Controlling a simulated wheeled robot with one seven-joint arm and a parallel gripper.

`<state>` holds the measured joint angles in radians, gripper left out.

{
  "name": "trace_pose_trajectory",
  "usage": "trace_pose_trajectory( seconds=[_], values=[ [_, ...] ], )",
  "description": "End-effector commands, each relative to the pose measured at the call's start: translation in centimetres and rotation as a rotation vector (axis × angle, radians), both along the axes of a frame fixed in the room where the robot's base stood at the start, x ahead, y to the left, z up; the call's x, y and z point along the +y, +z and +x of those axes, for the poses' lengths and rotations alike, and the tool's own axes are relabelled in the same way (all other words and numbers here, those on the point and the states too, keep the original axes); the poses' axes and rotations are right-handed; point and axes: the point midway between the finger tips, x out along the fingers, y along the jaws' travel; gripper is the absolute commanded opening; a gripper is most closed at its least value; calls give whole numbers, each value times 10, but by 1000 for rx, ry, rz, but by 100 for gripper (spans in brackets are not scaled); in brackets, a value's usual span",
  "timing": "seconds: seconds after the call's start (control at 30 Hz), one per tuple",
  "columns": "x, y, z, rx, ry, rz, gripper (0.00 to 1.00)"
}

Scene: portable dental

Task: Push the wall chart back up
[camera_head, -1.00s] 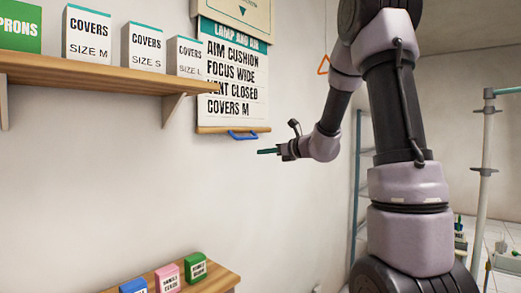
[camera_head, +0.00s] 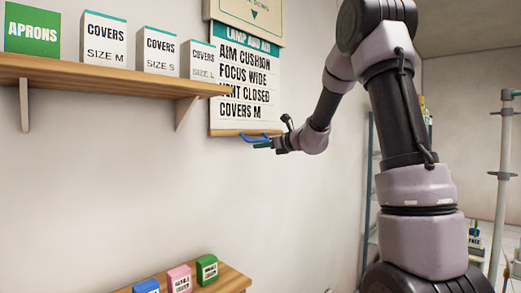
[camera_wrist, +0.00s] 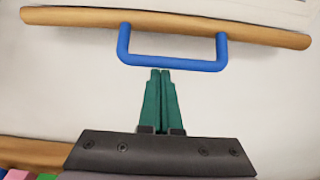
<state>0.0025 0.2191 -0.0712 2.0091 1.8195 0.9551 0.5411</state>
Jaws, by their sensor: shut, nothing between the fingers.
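The wall chart (camera_head: 243,88) hangs pulled down on the wall, headed "LAMP AND AIR" with lines of text below. Its wooden bottom bar (camera_head: 228,133) carries a blue handle (camera_head: 256,136). In the wrist view the bar (camera_wrist: 70,17) runs across the top, and the blue U-shaped handle (camera_wrist: 172,63) hangs below it. My gripper (camera_head: 262,145) is at the handle's height, close to it. In the wrist view my gripper's green fingers (camera_wrist: 160,75) are shut and empty, with tips just below the handle's lower edge. Whether they touch it I cannot tell.
A wooden shelf (camera_head: 100,78) with boxes of covers (camera_head: 105,40) and a green aprons box (camera_head: 32,28) is left of the chart. A lower table (camera_head: 225,279) holds small coloured boxes. The wall below the chart is clear.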

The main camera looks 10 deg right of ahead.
Motion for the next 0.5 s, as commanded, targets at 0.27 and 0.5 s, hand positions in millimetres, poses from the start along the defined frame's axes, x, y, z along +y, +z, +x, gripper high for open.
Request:
trace_pose_trajectory(
  seconds=[0.27,0.5],
  values=[
    [0,7,0,-3,0,0,0],
    [0,53,0,-9,0,-1,0]
  ],
)
